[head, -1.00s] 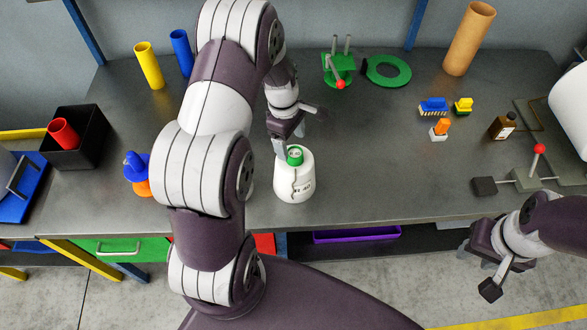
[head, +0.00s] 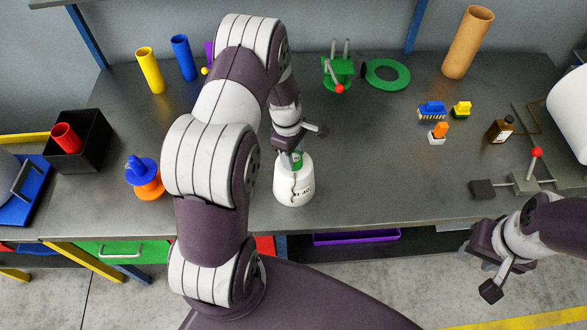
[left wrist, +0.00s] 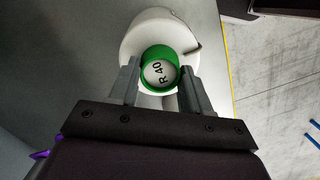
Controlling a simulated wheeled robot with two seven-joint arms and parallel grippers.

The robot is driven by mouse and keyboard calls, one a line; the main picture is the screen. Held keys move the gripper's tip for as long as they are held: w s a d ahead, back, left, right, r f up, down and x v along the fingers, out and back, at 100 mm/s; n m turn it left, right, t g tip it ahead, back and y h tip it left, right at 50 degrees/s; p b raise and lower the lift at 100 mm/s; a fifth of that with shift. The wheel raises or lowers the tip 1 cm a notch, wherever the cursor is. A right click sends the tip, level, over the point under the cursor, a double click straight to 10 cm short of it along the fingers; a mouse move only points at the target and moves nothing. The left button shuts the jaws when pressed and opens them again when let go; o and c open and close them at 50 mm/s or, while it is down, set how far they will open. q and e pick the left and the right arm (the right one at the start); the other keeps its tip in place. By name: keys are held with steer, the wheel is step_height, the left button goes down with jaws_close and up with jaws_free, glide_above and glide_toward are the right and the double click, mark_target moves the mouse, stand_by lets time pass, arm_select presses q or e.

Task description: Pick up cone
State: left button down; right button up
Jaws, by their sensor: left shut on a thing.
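The cone (head: 293,185) is a white yarn cone with a green top, standing upright near the table's front edge. In the left wrist view the cone (left wrist: 148,22) shows from above, its green-rimmed end marked "R 40". My left gripper (head: 291,158) is over the cone from above and shut on its green top. In the left wrist view the fingers of the left gripper (left wrist: 158,80) lie on either side of the green end. I see no clear gap under the cone. My right gripper (head: 482,258) is off the table's front at the right; its finger gap is unclear.
On the grey table (head: 370,180), a blue and orange spool (head: 146,180) stands left of my arm. A black bin (head: 85,150) holds a red tube. The table right of the cone is clear.

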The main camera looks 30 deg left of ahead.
arm_select(q)
steer(key=shift+r, duration=0.2)
step_height(320, 180, up, 2)
steer(key=shift+w+b, duration=0.1)
steer(key=shift+b, duration=0.35)
steer(key=shift+r, duration=0.95)
steer(key=s+d+r+b, duration=0.2)
steer(key=s+d+r, duration=0.4)
steer(key=s, duration=0.3)
steer(key=shift+s+d+r+b, duration=0.25)
steer(key=shift+d+r+b, duration=0.15)
steer(key=shift+d, duration=0.05)
